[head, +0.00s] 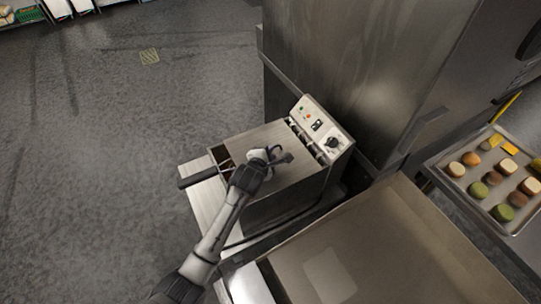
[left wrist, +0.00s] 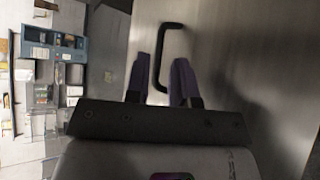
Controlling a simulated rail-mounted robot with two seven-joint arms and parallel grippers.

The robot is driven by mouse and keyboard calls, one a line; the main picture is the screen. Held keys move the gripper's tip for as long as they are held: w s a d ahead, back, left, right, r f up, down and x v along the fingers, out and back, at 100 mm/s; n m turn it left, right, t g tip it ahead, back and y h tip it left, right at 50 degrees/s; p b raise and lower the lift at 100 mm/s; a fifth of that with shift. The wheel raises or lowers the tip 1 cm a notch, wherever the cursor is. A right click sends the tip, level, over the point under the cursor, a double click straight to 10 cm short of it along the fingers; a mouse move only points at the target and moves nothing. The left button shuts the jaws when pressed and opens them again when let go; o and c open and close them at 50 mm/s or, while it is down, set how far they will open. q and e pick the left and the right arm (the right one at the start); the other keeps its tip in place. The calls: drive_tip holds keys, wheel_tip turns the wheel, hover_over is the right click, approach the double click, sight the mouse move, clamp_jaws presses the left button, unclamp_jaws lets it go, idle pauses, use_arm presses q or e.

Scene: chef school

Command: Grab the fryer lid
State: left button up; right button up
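The metal fryer (head: 285,207) stands left of the steel cabinet, with its flat brushed-steel lid (head: 262,136) on top. My left gripper (head: 279,156) is over the lid and partly hides it. In the left wrist view, a black bar handle (left wrist: 175,26) stands on the lid (left wrist: 215,35). The two purple fingers of my left gripper (left wrist: 161,75) are apart, with the lower part of the handle appearing between them. I cannot tell whether they touch it. My right gripper is not in view.
A dark handle (head: 192,181) sticks out from the fryer's left side. A control panel (head: 322,128) rises at its back right. A steel counter (head: 385,255) lies in front, and a tray (head: 478,196) of buns and patties is at the right. Open floor lies left.

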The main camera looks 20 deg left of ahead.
use_arm(q)
drive_tip(key=shift+b+x, duration=0.3)
drive_tip(key=shift+x, duration=1.95)
clamp_jaws()
drive_tip(key=shift+d+r, duration=0.1)
